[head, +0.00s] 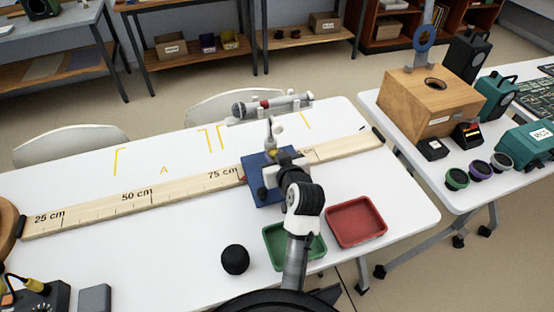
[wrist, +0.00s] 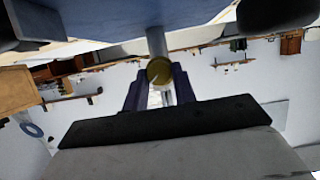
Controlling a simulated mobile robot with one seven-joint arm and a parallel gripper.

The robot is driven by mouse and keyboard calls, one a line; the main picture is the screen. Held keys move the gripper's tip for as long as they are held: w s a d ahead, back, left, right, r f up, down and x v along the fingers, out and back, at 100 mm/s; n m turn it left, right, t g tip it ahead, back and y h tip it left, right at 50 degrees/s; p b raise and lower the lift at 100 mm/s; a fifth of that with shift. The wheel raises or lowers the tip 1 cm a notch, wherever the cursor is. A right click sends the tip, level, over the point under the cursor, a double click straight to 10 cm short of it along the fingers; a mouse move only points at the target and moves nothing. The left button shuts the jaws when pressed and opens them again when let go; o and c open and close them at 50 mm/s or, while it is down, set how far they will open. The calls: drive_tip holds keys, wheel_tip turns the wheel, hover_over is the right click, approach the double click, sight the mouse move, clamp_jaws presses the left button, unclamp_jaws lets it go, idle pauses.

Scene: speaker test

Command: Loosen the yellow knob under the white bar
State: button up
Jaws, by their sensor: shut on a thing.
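The yellow knob (wrist: 159,71) shows in the wrist view as a dark yellow disc with a pale line on its face. It is at the end of a grey post (wrist: 156,42) by a blue block (wrist: 130,15). My gripper (wrist: 159,84) has its two dark fingers on either side of the knob and is shut on it. In the head view the blue block (head: 257,188) sits over the wooden ruler, with my arm partly covering it. A microphone (head: 272,104) lies level in a holder above the block. I cannot clearly make out the white bar.
The long wooden ruler (head: 105,209) crosses the white table (head: 160,270). A second table at right holds a wooden box (head: 425,103). The left front table is mostly clear.

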drive_tip(key=shift+s+a+f+n+t+h+b, duration=0.1)
drive_tip(key=shift+n+t+h+b, duration=0.1)
drive_tip(key=shift+n+h+b, duration=0.45)
drive_tip(key=shift+a+n+t+h+b, duration=0.1)
drive_tip(key=shift+n+t+h+b, duration=0.15)
drive_tip(key=shift+n, duration=0.6)
drive_tip(key=o, duration=1)
